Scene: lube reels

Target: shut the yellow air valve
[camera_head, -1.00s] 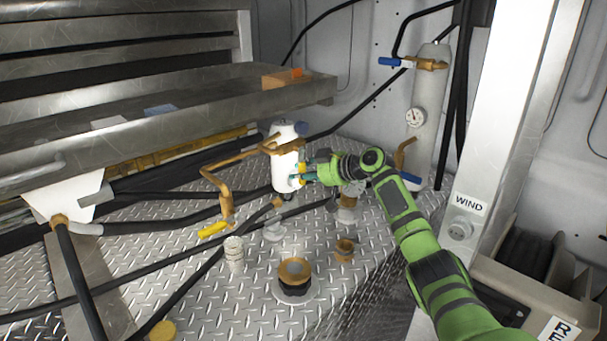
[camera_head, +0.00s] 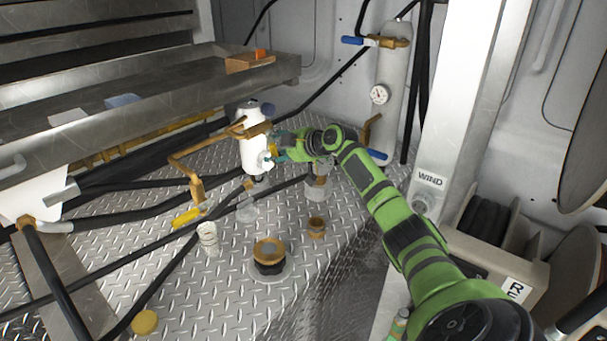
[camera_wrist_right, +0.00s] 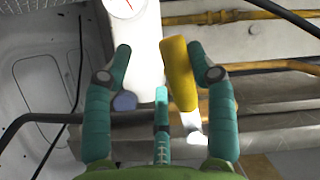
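The yellow valve handle (camera_head: 273,152) is a small patch beside the white cylinder (camera_head: 252,142), partly hidden by my right gripper (camera_head: 281,150). In the right wrist view the yellow handle (camera_wrist_right: 179,75) stands nearly upright, in front of the white cylinder's right side. My right gripper (camera_wrist_right: 160,60) has its teal fingers spread. The handle lies between the middle finger and the right finger, close to the right fingertip; I cannot tell whether they touch. A second yellow handle (camera_head: 187,217) sits low on the brass pipe, left of the cylinder. My left gripper is not in view.
Brass pipe (camera_head: 190,165) runs left of the cylinder. A grey cylinder with a gauge (camera_head: 379,94) and blue-handled valve (camera_head: 353,40) stands behind at right. Brass fittings (camera_head: 268,252) stand on the diamond-plate floor (camera_head: 215,290). A white post (camera_head: 455,110) rises at right.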

